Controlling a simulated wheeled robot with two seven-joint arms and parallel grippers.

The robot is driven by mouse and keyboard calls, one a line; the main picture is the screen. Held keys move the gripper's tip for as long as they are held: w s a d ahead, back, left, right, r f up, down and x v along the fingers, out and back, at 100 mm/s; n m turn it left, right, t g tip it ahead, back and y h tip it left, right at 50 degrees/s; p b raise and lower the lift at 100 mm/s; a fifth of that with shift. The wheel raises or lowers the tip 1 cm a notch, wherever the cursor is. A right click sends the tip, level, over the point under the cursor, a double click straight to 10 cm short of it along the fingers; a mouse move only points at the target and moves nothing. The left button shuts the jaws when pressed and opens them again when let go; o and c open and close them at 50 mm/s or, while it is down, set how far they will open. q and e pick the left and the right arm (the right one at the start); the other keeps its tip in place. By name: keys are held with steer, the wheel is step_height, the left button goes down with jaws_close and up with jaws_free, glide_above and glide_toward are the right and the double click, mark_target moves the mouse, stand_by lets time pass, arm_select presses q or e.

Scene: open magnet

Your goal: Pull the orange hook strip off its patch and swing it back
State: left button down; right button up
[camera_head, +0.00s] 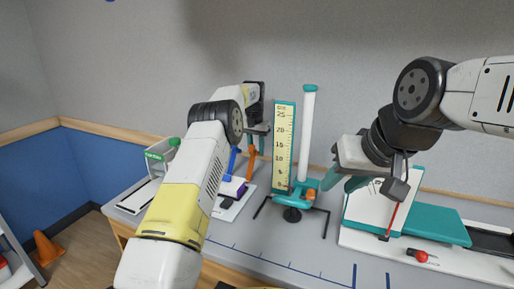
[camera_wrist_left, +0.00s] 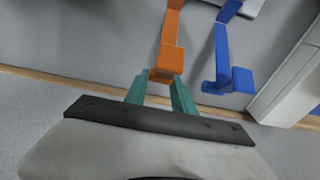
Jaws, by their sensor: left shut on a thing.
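The orange hook strip (camera_head: 250,166) stands up from a white board (camera_head: 232,208) in the head view. In the left wrist view the orange strip (camera_wrist_left: 172,32) ends in a blocky tab between the teal fingers. My left gripper (camera_head: 259,130) is at its upper end, shut on that tab; it also shows in the left wrist view (camera_wrist_left: 160,88). The patch under the strip is not clear to see. My right gripper (camera_head: 339,191) hangs over the right part of the table, its teal fingers apart and empty.
A yellow scale (camera_head: 283,145) and white tube (camera_head: 306,130) stand to the right. A teal-and-white apparatus (camera_head: 440,226) fills the right side. The front table is clear.

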arm_select(q)
steer(key=shift+w+d+r, duration=0.15)
steer(key=shift+w+r, duration=0.05)
steer(key=shift+w, duration=0.2)
steer(key=c, duration=1.5)
jaws_free()
steer(key=o, duration=0.4)
steer(key=shift+c, duration=0.2)
steer(key=shift+o, duration=0.5)
steer(key=shift+f, duration=0.2)
steer(key=r, duration=0.5)
steer(key=s+r, duration=0.1)
steer(key=r, duration=0.1)
steer(key=shift+r, duration=0.4)
